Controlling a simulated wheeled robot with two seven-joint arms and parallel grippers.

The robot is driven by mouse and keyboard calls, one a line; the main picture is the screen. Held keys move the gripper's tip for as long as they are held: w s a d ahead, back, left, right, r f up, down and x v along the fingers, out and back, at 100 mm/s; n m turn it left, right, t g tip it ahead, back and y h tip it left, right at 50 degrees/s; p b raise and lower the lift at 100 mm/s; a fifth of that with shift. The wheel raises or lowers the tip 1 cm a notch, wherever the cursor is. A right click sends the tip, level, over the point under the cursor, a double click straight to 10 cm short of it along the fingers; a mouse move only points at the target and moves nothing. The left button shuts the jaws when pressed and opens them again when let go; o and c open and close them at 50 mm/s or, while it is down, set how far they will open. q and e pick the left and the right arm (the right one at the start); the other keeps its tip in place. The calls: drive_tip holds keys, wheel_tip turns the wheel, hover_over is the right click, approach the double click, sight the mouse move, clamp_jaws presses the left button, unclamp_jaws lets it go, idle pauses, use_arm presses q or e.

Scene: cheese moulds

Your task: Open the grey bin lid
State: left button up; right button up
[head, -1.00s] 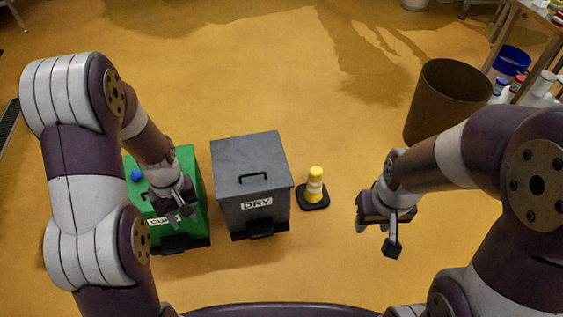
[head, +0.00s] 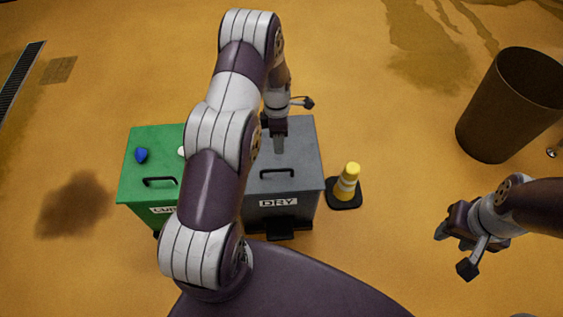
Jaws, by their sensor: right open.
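The grey bin (head: 305,150), labelled DRY, stands on the floor in the middle, with its lid down. A dark handle (head: 277,173) lies across the front part of the lid. My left gripper (head: 279,148) points down over the rear part of the lid, behind the handle. Whether it touches the lid, and whether its jaws are apart, I cannot tell. My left arm hides the bin's left side. My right gripper (head: 453,254) is open and empty, at the right over bare floor, away from the bin.
A green bin (head: 133,180) with a blue item (head: 141,155) on its lid stands left of the grey bin, partly behind my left arm. A yellow striped cone (head: 348,182) stands close to the grey bin's right. A brown barrel (head: 505,110) stands at the right.

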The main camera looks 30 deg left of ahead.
use_arm(q)
drive_tip(key=b, duration=0.3)
hover_over(279, 164)
drive_tip(key=s+d, duration=0.2)
drive_tip(key=s, duration=0.2)
wheel_tip(279, 164, down, 10)
drive_tip(key=shift+w+a, duration=0.1)
drive_tip(key=shift+w, duration=0.05)
clamp_jaws()
